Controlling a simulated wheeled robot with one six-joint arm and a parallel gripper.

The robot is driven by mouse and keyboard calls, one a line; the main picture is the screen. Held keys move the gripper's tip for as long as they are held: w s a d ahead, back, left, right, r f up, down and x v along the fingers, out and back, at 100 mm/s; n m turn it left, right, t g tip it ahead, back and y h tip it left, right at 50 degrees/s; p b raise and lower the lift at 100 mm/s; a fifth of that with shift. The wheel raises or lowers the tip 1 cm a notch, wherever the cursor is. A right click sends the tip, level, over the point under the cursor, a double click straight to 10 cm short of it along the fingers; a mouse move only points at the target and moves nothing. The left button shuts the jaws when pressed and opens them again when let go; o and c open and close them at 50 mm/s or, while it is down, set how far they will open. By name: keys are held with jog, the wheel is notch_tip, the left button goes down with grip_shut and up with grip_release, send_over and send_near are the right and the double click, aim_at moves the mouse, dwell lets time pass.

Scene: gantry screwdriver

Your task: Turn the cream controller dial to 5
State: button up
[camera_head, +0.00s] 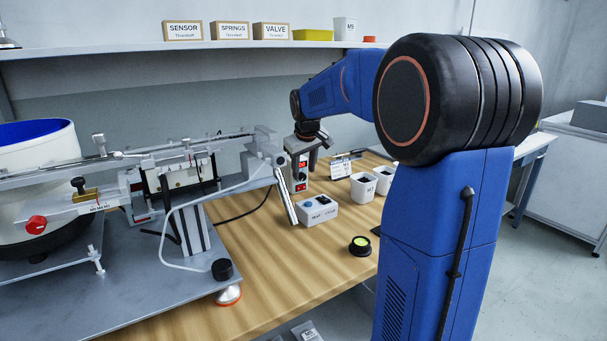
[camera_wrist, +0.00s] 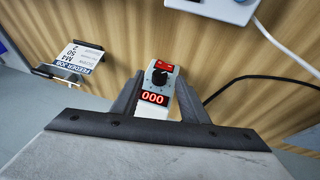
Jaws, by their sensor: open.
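The cream controller (camera_head: 299,165) stands upright on the wooden bench, with red displays on its face. The numbers around the dial are too small to read. My gripper (camera_head: 312,142) is at the top of the controller in the head view. In the wrist view my open gripper (camera_wrist: 160,80) has a finger on each side of the controller's face. Whether the fingers touch it I cannot tell.
A cream box with a blue button (camera_head: 317,211) sits in front of the controller. The metal gantry (camera_head: 190,165) is close on the left, and a dark cable (camera_wrist: 250,78) runs beside the controller.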

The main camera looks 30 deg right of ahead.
aim_at(302, 177)
jog(key=shift+x, duration=1.2)
jog(key=shift+c, duration=0.2)
grip_shut()
